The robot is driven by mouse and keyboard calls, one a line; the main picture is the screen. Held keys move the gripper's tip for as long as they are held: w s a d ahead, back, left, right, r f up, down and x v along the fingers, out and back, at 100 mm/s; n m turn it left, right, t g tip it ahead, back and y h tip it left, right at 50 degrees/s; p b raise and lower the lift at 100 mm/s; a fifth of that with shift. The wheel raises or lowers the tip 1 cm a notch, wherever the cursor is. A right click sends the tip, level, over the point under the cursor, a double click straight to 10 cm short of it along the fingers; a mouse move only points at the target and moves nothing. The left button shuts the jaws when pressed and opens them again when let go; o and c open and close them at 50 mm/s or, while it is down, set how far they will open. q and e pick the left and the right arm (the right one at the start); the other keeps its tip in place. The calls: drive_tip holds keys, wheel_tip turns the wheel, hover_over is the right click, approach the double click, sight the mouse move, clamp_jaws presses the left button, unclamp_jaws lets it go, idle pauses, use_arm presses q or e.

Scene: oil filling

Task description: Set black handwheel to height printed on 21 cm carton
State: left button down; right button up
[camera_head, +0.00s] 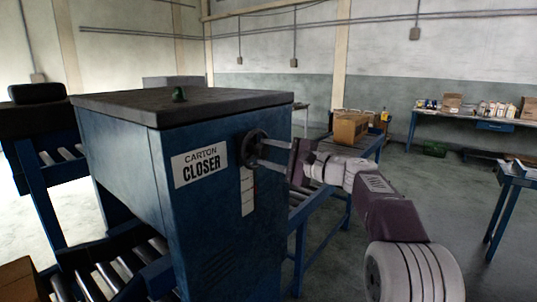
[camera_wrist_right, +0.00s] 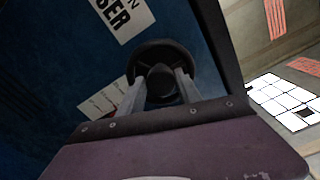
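The black handwheel (camera_head: 254,147) is on the side of the blue carton closer (camera_head: 212,225), right of its "CARTON CLOSER" label. My right gripper (camera_head: 264,153) is at the handwheel, its two fingers apart. In the right wrist view, the fingers (camera_wrist_right: 160,85) lie either side of the handwheel's hub (camera_wrist_right: 160,76); whether they press on it is unclear. A pale scale strip (camera_head: 247,190) runs below the wheel; its marks are too small to read. A brown carton (camera_head: 350,128) sits on the conveyor behind; no printed height is legible. My left gripper is out of view.
A roller conveyor (camera_head: 110,275) runs under the closer, with part of another brown carton (camera_head: 19,279) at lower left.

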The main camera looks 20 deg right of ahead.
drive_tip(key=shift+o, duration=1.4)
drive_tip(key=b+v, duration=0.1)
drive_tip(key=v, duration=0.8)
